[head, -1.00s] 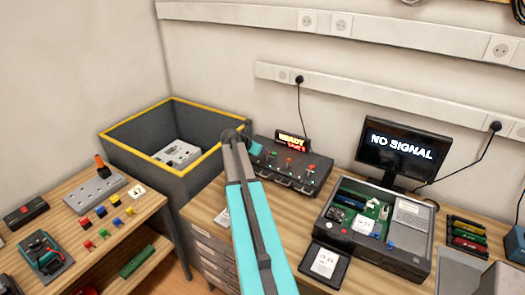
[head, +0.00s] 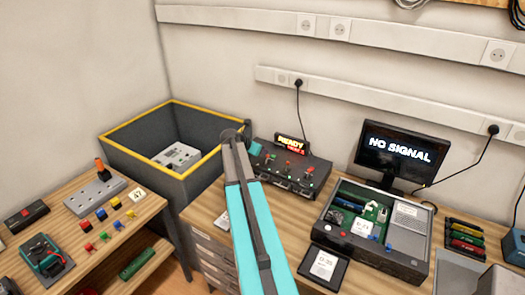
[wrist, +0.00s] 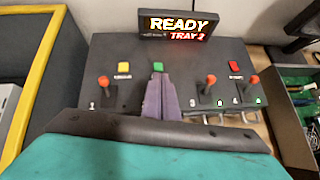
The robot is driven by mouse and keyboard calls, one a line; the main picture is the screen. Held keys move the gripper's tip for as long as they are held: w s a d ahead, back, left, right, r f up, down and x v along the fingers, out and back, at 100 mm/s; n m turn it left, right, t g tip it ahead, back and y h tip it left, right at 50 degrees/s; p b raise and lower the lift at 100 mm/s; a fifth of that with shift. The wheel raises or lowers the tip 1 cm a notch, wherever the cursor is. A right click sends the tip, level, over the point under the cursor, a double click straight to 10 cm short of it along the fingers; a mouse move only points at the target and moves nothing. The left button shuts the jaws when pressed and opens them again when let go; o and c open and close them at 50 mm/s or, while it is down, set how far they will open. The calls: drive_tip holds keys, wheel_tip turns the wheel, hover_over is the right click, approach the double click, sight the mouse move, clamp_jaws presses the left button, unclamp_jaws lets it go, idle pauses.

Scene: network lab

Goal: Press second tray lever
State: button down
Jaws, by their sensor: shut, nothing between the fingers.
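The dark lever panel (head: 318,177) stands on the bench and also shows in the wrist view (wrist: 125,60). Its display (wrist: 176,24) reads READY and TRAY 2. In the wrist view, red-knobbed levers show at position 1 (wrist: 104,90), position 3 (wrist: 209,88) and position 4 (wrist: 249,88). The second lever is not visible; my gripper (wrist: 160,86) covers its place. My gripper is shut and empty, its fingers over the panel between levers 1 and 3. I cannot tell whether it touches the second lever. In the head view my arm hides the fingers.
Yellow (wrist: 124,67), green (wrist: 158,67) and red (wrist: 233,66) buttons sit behind the levers. A yellow-rimmed grey bin (head: 150,120) stands left of the panel. An open device case (head: 405,262) and a monitor (head: 394,155) stand to its right.

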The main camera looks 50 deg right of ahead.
drive_tip(key=shift+r, duration=0.1)
drive_tip(key=a+r+b, duration=0.1)
drive_tip(key=a+r, duration=0.5)
drive_tip(key=r, duration=0.5)
drive_tip(key=shift+w+a+r, duration=0.15)
drive_tip(key=shift+w, duration=0.25)
idle(0.6)
